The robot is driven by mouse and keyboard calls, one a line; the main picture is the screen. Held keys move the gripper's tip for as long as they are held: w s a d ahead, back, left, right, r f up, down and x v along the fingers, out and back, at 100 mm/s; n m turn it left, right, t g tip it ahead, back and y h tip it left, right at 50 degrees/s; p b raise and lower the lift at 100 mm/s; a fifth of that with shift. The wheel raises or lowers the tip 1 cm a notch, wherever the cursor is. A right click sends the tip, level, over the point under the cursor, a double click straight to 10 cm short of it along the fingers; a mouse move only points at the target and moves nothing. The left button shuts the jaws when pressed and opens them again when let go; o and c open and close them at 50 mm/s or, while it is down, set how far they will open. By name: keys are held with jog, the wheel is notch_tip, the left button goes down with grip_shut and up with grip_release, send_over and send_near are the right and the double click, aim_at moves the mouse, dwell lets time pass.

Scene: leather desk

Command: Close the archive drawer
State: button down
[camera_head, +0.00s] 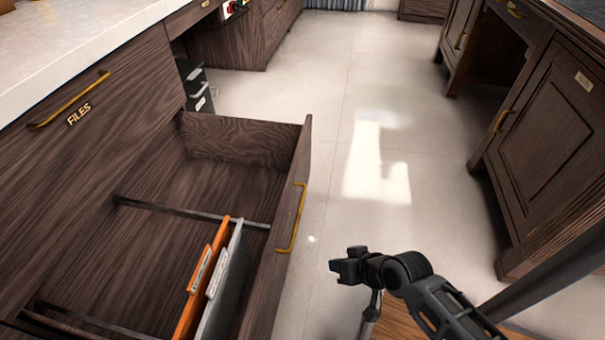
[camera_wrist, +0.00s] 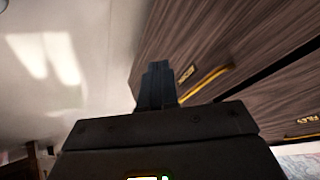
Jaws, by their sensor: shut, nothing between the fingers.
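A dark wood drawer (camera_head: 285,215) stands pulled open from the cabinet at the left in the head view. It has a brass handle (camera_head: 293,218) on its front, and holds an orange folder (camera_head: 203,280) and a grey folder (camera_head: 222,285). My gripper (camera_head: 338,268) is shut and empty, to the right of the drawer front and apart from the handle in the picture. In the wrist view my gripper (camera_wrist: 157,82) points toward a dark wood front with a brass handle (camera_wrist: 205,83) and a small label plate (camera_wrist: 187,73).
A closed drawer labelled FILES (camera_head: 79,114) sits above the open one, under a pale countertop (camera_head: 80,40). A dark desk (camera_head: 550,130) stands at the right. A black bin-like object (camera_head: 196,88) stands behind the drawer. The tiled floor (camera_head: 350,110) between is clear.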

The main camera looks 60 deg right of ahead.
aim_at(292, 188)
jog(key=w+d+r+m+t+y+p, duration=0.1)
jog(key=w+d+r+m+y+p, duration=0.15)
jog(key=d+r+p, duration=0.45)
jog(key=w+d+r+m+t+y+p, duration=0.1)
jog(key=w+d+r+m+y+p, duration=0.2)
jog(key=d, duration=0.9)
jog(key=shift+h, duration=0.45)
jog(key=b+x, duration=0.2)
jog(key=x, duration=0.2)
jog(key=b+x, duration=0.2)
jog(key=x, duration=0.3)
jog(key=shift+w+a+r, duration=0.1)
jog(key=shift+w+a, duration=0.1)
jog(key=shift+w, duration=0.25)
jog(key=w, duration=0.1)
jog(key=w+a, duration=0.1)
jog(key=w, duration=0.1)
jog(key=shift+w, duration=0.1)
jog(key=shift+w+b, duration=0.3)
jog(key=shift+w, duration=0.25)
jog(key=shift+w+a, duration=0.1)
